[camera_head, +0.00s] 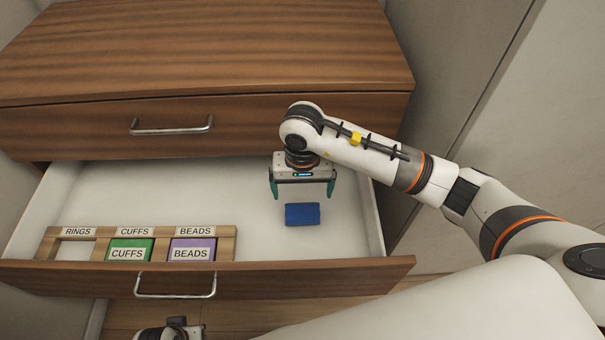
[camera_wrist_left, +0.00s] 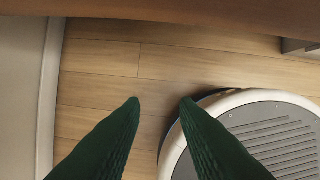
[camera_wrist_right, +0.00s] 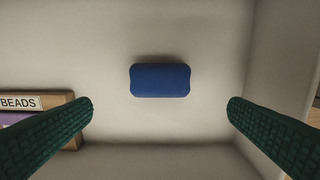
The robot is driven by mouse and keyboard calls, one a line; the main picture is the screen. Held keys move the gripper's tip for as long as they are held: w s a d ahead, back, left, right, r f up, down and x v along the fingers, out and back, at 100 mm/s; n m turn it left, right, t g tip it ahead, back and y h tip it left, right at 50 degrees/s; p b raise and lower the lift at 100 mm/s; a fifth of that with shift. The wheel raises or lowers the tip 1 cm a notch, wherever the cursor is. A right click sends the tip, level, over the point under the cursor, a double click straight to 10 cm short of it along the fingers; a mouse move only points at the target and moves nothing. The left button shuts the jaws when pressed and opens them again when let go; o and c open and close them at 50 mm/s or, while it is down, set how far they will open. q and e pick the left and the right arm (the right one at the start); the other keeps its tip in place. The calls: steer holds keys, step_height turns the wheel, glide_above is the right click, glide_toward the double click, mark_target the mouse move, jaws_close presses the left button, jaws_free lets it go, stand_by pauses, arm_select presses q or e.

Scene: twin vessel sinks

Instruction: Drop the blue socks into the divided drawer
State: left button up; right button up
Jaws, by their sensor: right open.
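The blue socks (camera_head: 302,214) are a small folded blue bundle that appears to lie on the white floor of the open drawer (camera_head: 372,222), right of its divider. They also show in the right wrist view (camera_wrist_right: 160,80), between and beyond the fingertips. My right gripper (camera_head: 302,194) is open and empty just above and behind the socks, pointing down, with a finger to each side. My left gripper (camera_wrist_left: 160,100) is low in front of the drawer, over the floor, its fingers apart with nothing between them. Only a little of it shows at the bottom of the head view.
A wooden divider (camera_head: 98,248) labelled RINGS, CUFFS and BEADS stands at the drawer's front left. A green packet (camera_head: 130,244) is in CUFFS and a purple one (camera_head: 192,244) in BEADS; RINGS looks empty. The closed upper drawer (camera_head: 60,130) overhangs the back. The drawer floor's middle is bare.

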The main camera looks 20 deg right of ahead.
arm_select(q)
steer(key=shift+s+f+p, duration=0.15)
steer(key=shift+s+f, duration=0.05)
steer(key=shift+f, duration=0.65)
steer(key=shift+s+f+p, duration=0.2)
steer(key=shift+f, duration=0.6)
steer(key=shift+s+f+p, duration=0.15)
steer(key=shift+s+f, duration=0.05)
steer(key=shift+f, duration=0.65)
arm_select(e)
steer(key=shift+r, duration=1.35)
